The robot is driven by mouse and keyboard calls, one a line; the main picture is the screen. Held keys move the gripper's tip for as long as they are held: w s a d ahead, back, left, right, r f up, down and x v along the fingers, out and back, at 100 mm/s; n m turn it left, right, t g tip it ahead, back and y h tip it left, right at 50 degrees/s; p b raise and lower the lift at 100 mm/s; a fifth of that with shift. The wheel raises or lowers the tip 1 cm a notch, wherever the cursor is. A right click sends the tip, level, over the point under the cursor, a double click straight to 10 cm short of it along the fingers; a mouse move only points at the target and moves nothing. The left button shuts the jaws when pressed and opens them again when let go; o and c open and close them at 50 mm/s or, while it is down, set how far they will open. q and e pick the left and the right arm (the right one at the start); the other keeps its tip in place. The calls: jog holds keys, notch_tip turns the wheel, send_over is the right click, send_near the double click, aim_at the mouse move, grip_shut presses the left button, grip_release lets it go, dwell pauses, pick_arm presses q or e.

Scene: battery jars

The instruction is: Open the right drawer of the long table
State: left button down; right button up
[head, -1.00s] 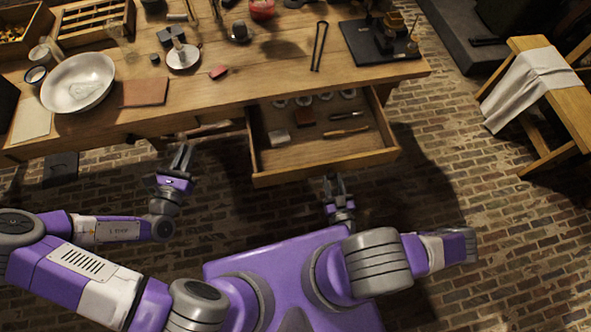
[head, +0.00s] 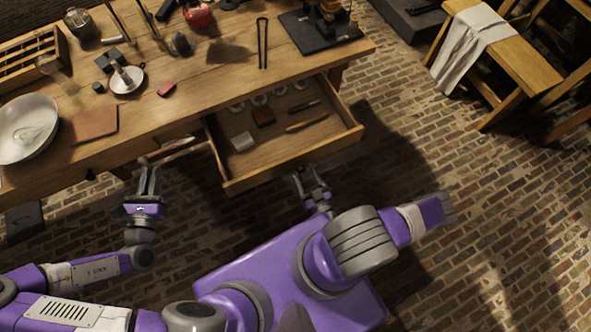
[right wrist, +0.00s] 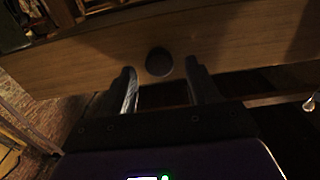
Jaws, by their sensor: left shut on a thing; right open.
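The right drawer (head: 292,163) of the long table (head: 190,82) stands pulled well out, with small items inside. My right gripper (head: 309,174) is open and empty just in front of the drawer front. In the right wrist view the drawer front (right wrist: 225,50) spans the picture. Its dark round knob (right wrist: 159,62) shows just beyond and between the spread fingers (right wrist: 164,88). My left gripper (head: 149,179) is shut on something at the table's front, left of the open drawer. What it holds cannot be made out.
The tabletop holds a white bowl (head: 27,130), a brown pad (head: 94,124), a red pot (head: 198,14), a black stand base (head: 318,38) and tongs (head: 262,43). A wooden stool (head: 500,45) with a cloth stands right. The brick floor (head: 440,150) right of the drawer is clear.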

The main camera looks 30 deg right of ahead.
jog(key=s, duration=1)
jog(key=shift+s+a, duration=0.4)
jog(key=shift+a, duration=0.05)
